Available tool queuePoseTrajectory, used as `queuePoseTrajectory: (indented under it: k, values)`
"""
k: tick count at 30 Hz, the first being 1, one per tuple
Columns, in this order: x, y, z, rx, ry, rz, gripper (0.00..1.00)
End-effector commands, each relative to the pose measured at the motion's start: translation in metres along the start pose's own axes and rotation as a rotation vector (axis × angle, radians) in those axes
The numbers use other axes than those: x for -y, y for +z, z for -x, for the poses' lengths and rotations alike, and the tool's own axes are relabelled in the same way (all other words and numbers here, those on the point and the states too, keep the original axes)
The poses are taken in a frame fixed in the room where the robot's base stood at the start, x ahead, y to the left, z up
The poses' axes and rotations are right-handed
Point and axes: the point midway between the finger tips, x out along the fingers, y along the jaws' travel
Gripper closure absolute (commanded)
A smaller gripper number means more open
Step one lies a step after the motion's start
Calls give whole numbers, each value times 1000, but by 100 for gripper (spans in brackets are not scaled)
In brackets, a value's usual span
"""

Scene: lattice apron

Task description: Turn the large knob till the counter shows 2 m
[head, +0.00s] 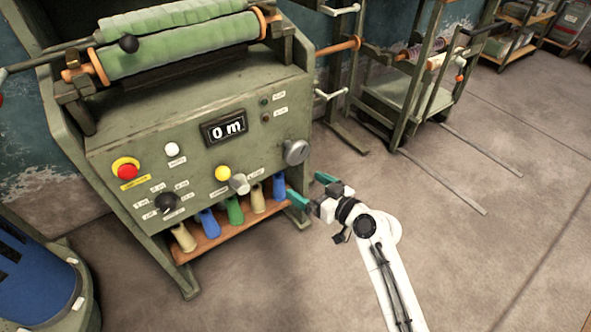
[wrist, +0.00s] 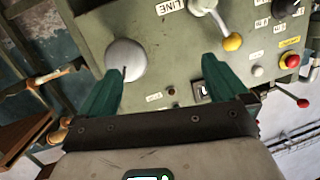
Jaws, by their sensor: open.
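The counter (head: 225,129) on the green machine's front panel reads 0 m. A large round grey knob (head: 296,151) sits at the panel's right side; it also shows in the wrist view (wrist: 125,60), with a dark mark on its face. My gripper (head: 310,188) has its teal fingers apart and empty, below the grey knob in the head view. In the wrist view my gripper (wrist: 162,68) faces the panel, and the knob is near the tip of the left finger, partly hidden by it. I cannot tell whether they touch.
The panel also has a lever with a yellow ball (head: 222,173), a black knob (head: 165,203) among labels, and a red button (head: 127,171). Several coloured items stand on an orange shelf (head: 215,240) below. A green rack (head: 405,100) stands behind right.

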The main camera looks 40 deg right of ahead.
Motion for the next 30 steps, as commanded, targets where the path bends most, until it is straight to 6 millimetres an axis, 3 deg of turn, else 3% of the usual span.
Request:
queuePoseTrajectory:
  k: [1,3,7,14,24,30]
  values:
    - [-16,10,-9,-55,33,-6,0]
    - [-32,6,-15,-120,76,-12,0]
    - [-50,1,-20,-189,129,-21,0]
    - [-57,-6,-33,-209,144,-24,0]
    - [-65,-18,-92,-207,142,-24,0]
    - [-69,-22,-116,-206,143,-23,0]
